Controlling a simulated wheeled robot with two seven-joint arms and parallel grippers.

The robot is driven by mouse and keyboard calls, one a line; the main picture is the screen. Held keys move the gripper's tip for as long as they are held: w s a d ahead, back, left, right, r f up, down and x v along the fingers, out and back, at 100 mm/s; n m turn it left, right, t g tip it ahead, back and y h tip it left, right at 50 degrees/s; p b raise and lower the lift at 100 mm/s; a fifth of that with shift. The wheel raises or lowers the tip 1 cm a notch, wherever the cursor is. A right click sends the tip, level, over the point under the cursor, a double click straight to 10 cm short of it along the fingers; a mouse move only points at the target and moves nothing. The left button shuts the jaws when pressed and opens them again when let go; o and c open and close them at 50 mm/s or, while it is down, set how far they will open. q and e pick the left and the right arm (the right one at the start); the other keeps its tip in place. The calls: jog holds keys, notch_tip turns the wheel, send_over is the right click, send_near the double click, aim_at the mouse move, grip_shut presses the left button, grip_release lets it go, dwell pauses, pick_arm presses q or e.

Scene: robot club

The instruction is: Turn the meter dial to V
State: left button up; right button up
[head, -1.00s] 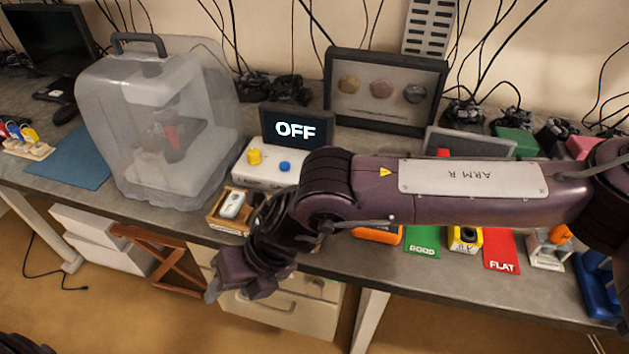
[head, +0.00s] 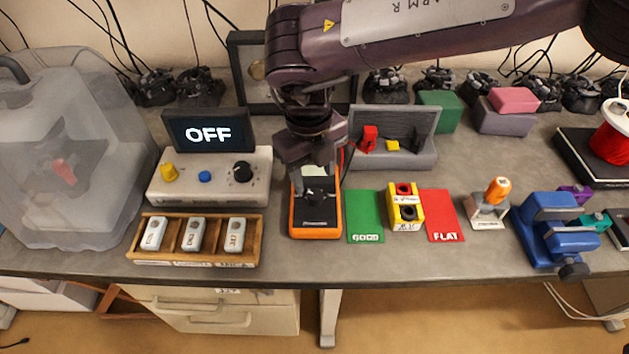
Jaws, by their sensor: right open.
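The orange meter (head: 316,222) lies on the bench near the middle of the head view, with a black face and a dark dial (head: 317,196). Its upper part is partly covered by my right gripper, and I cannot read the dial's setting or find the V mark. My right gripper (head: 316,182) is open and points down over the meter, its fingers close to the dial. I cannot tell whether they touch it. My left gripper is out of view.
Left of the meter stand a white control box (head: 222,186) with an OFF display (head: 209,132) and a wooden tray (head: 146,254) of three grey devices. Right are a green card (head: 365,212), a yellow block (head: 405,221) and a red card (head: 441,212). A grey rack (head: 424,158) stands behind.

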aim_at(315, 194)
notch_tip(315, 194, down, 5)
jog(key=shift+s+d+r+p, duration=0.1)
jog(key=shift+r+p, duration=0.05)
jog(key=shift+p, duration=0.15)
jog(key=shift+f, duration=0.25)
jog(key=shift+c, duration=1.2)
jog(key=c, duration=0.5)
jog(key=shift+c, duration=1)
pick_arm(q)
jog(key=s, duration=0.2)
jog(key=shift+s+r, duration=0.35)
pick_arm(e)
jog(key=shift+c, duration=0.2)
